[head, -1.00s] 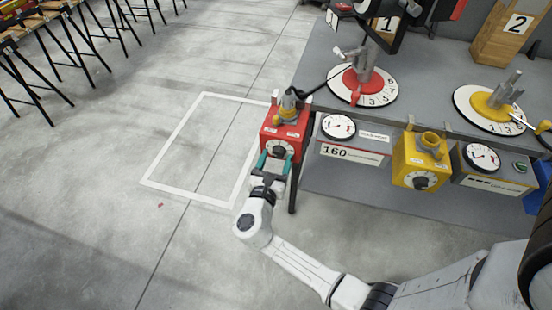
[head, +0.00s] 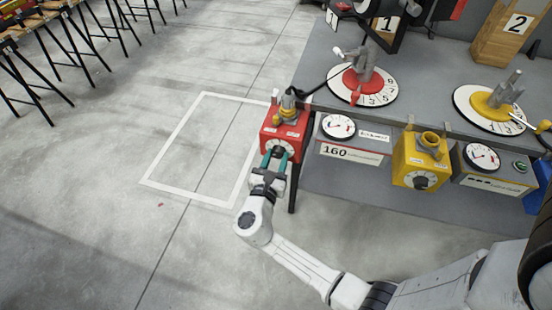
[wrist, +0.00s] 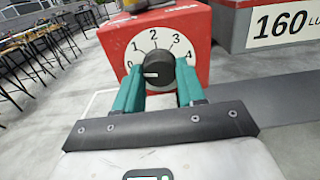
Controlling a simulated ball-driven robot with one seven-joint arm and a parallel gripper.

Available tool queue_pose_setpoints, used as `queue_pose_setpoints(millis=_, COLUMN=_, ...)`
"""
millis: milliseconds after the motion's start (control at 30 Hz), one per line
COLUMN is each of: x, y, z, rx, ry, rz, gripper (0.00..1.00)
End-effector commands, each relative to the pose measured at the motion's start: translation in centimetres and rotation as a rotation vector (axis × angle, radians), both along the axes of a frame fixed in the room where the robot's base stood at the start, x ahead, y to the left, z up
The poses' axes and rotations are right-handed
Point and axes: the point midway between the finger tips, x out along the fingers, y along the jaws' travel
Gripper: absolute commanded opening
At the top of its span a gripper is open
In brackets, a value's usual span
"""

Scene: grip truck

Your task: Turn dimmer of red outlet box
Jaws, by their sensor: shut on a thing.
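The red outlet box (head: 286,130) is at the left end of the bench; it also fills the top middle of the wrist view (wrist: 193,30). Its front carries a white dial numbered 0 to 4 (wrist: 138,45) with a black dimmer knob (wrist: 159,70) in the middle. The knob's white mark points left, near 0. My gripper (wrist: 160,92) faces the dial, its teal fingers on either side of the knob and shut on it. In the head view my gripper (head: 274,158) is just below the box front, and the knob is mostly hidden behind the fingers.
A yellow outlet box (head: 420,160) and gauge boxes, one marked 160 (head: 352,152), stand to the right. A bench leg (head: 294,188) is close to my gripper's right. A white rectangle is marked on the open floor at left (head: 165,187). Stools stand further left.

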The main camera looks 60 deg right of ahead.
Motion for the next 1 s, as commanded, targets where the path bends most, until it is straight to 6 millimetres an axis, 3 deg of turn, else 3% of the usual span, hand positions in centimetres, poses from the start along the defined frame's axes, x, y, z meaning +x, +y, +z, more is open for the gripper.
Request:
queue_pose_setpoints(millis=367, x=-0.01, y=0.03, z=-0.24, rx=0.034, ry=-0.095, rz=0.001, gripper=0.09)
queue_pose_setpoints(millis=1000, x=0.02, y=0.06, z=-0.46, rx=0.228, ry=-0.632, rz=0.001, gripper=0.09)
